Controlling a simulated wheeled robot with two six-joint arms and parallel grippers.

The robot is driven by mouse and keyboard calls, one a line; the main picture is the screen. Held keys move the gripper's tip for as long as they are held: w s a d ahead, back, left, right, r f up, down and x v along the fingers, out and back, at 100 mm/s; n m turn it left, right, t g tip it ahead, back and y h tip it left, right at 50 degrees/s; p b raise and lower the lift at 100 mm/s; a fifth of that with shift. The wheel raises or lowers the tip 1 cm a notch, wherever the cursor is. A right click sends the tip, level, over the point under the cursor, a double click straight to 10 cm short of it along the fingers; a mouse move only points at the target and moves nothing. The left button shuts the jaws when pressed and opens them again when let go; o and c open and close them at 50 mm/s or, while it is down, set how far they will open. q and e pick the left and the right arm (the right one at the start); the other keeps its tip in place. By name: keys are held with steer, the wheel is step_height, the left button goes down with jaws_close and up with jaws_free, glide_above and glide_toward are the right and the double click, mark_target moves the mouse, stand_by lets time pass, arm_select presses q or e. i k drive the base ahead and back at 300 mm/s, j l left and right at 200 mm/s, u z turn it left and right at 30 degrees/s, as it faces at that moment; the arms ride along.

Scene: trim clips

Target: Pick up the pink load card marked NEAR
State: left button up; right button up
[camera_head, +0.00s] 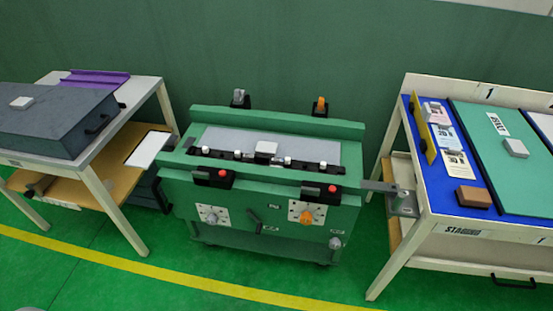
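On the blue left part of the right table's top, several small cards lie in a column beside a yellow strip (423,128). The farthest card (440,117) looks pale pinkish, with a small grey block on it. A pale blue-white card (447,136) and a cream-white card (458,165) lie nearer. Their print is too small to read, so I cannot tell which is marked NEAR. Neither of my grippers is in view.
A brown block (474,197) lies on the blue part near the right table's (440,222) front edge. A green cart (270,185) stands in the middle. The left table (140,92) holds a dark grey case (50,118). Green floor is free in front.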

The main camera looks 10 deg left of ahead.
mark_target(439, 113)
steer(key=i+l+z, duration=0.25)
steer(key=l, duration=0.25)
steer(key=i+l+z, duration=0.25)
steer(key=l, duration=0.2)
steer(key=i, duration=0.05)
